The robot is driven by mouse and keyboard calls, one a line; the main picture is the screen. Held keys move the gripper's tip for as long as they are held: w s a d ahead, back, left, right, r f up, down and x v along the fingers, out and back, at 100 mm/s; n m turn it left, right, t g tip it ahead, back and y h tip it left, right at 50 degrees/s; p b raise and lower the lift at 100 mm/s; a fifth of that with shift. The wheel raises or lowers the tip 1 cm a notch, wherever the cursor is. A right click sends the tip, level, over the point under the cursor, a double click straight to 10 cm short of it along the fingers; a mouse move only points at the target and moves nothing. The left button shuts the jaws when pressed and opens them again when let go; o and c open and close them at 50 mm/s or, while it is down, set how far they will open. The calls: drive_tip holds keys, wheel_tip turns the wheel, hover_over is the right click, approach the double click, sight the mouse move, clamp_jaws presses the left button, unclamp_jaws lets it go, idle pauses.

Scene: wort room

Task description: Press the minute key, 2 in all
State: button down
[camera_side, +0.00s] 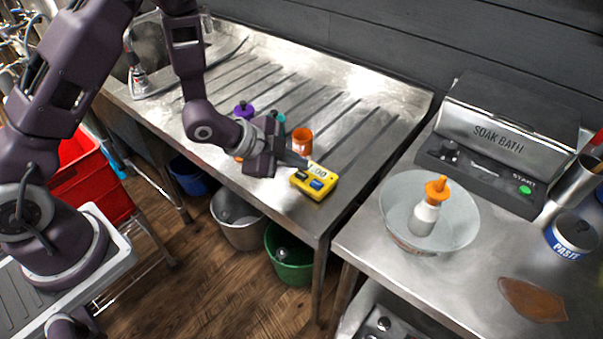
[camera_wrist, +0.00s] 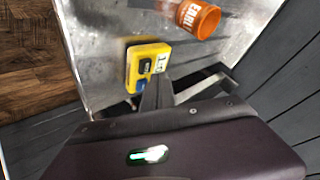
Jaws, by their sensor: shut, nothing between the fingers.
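A yellow timer (camera_side: 313,184) lies on the steel drainboard near its front right corner; it also shows in the wrist view (camera_wrist: 137,60). Its pale display ends in 00 in the side view, with the front digits hard to read. It has a dark key (camera_wrist: 147,65) and a blue key (camera_wrist: 140,86); their labels are too small to read. My gripper (camera_side: 305,162) is shut and empty, its tip at the display edge of the timer. In the wrist view the fingers (camera_wrist: 160,88) hide part of the timer. I cannot tell whether they touch it.
A purple item (camera_side: 243,110) is farther left. The drainboard edge drops to buckets (camera_side: 289,262). A bowl (camera_side: 395,215) and the soak bath (camera_side: 497,130) stand on the right counter.

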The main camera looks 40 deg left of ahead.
sight(297, 176)
drive_tip(key=shift+f, duration=0.1)
idle(0.7)
drive_tip(key=shift+f, duration=0.3)
drive_tip(key=shift+f, duration=0.45)
idle(0.5)
drive_tip(key=shift+r, duration=0.85)
drive_tip(key=shift+r, duration=2.55)
